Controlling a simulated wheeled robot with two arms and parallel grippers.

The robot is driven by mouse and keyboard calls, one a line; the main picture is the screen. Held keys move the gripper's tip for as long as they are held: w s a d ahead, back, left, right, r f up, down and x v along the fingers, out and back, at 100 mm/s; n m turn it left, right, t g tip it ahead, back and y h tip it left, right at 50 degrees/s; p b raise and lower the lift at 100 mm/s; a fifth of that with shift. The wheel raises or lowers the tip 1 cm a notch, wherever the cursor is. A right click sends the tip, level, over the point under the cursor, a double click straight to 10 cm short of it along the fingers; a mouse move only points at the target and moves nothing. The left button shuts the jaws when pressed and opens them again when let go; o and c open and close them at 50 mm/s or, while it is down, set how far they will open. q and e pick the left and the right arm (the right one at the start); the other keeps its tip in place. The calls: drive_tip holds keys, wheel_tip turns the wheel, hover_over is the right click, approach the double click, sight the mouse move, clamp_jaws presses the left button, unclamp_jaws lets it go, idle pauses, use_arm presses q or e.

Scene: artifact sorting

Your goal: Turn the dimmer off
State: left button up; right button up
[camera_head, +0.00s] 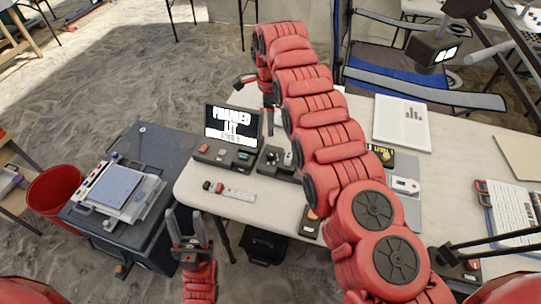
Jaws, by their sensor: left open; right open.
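A small dark box with a pale knob-like part (279,159) sits on the pale table (240,199), right of the lit screen; it may be the dimmer, but it is too small to be sure. My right arm reaches up across the table and bends back down. My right gripper (269,120) hangs just above and behind this box, open, partly hidden by its own arm; I see no contact. My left gripper (189,230) is open and empty, pointing up in front of the table's left edge, away from the box.
The screen (231,125) shows large text. A dark tray (219,158) with small pieces stands before it, and a scale strip (238,194) lies nearer. A white board (402,122) lies at right. A dark cart (165,145) and red bin (55,190) stand left.

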drive_tip(key=b, duration=0.7)
hover_over(270, 153)
wheel_tip(270, 153, down, 9)
drive_tip(key=shift+s+r, duration=0.1)
drive_tip(key=shift+s, duration=0.05)
wheel_tip(270, 153, down, 4)
drive_tip(key=shift+d+f, duration=0.1)
drive_tip(key=shift+f, duration=0.05)
drive_tip(key=shift+c, duration=0.2)
clamp_jaws()
